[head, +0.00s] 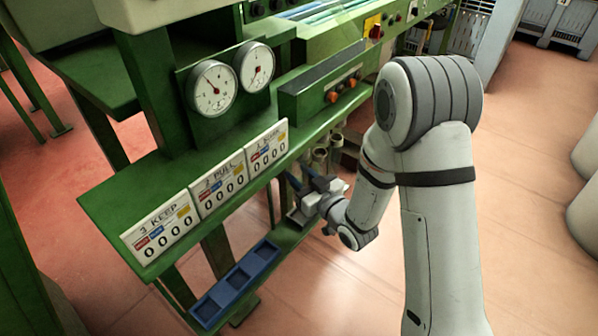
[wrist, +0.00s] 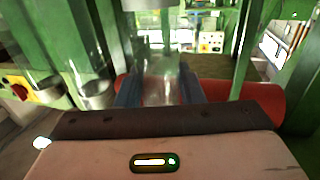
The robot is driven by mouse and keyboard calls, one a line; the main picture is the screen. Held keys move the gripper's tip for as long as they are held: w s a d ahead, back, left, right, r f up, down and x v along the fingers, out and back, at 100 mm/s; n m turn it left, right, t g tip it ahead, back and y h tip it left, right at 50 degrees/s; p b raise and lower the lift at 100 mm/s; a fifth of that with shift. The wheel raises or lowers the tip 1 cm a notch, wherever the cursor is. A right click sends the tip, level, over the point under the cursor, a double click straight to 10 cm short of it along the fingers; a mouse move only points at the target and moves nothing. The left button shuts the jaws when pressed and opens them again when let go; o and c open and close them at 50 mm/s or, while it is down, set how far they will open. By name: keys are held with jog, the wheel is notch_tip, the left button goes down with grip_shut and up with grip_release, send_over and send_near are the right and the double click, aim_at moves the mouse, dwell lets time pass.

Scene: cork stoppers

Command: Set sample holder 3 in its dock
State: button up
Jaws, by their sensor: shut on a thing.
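My gripper (head: 303,179) is beneath the green shelf's right part, beside the hanging cups. In the wrist view, its two blue fingers (wrist: 160,92) are shut on a clear glass-like sample holder (wrist: 161,78), which stands upright between them. No number is readable on it, so I cannot tell whether it is holder 3. A pale cylinder end (wrist: 148,4) is above the held holder; I cannot tell whether they touch. Other clear holders with metal-looking bases (wrist: 97,95) are at the left of the wrist view. Grey cups (head: 320,156) show past the gripper in the head view.
A blue tray (head: 226,281) with three compartments lies low at the front, looking empty. Counter cards marked 3 KEEP (head: 160,228), 2 PULL (head: 218,185) and a third card (head: 267,147) line the shelf edge. A red roller-like shape (wrist: 262,97) lies behind the fingers.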

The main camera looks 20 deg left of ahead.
jog(key=shift+f+b, duration=1.15)
jog(key=shift+f, duration=1.6)
jog(key=shift+s+b, duration=0.15)
jog(key=shift+b, duration=0.2)
jog(key=shift+f+b, duration=1.3)
jog(key=shift+b, duration=0.35)
dwell(0.4)
jog(key=o, duration=1.1)
jog(key=shift+d, duration=0.1)
jog(key=p+v, duration=0.1)
jog(key=v, duration=0.6)
jog(key=shift+s+d+p, duration=0.2)
jog(key=shift+d+p, duration=0.1)
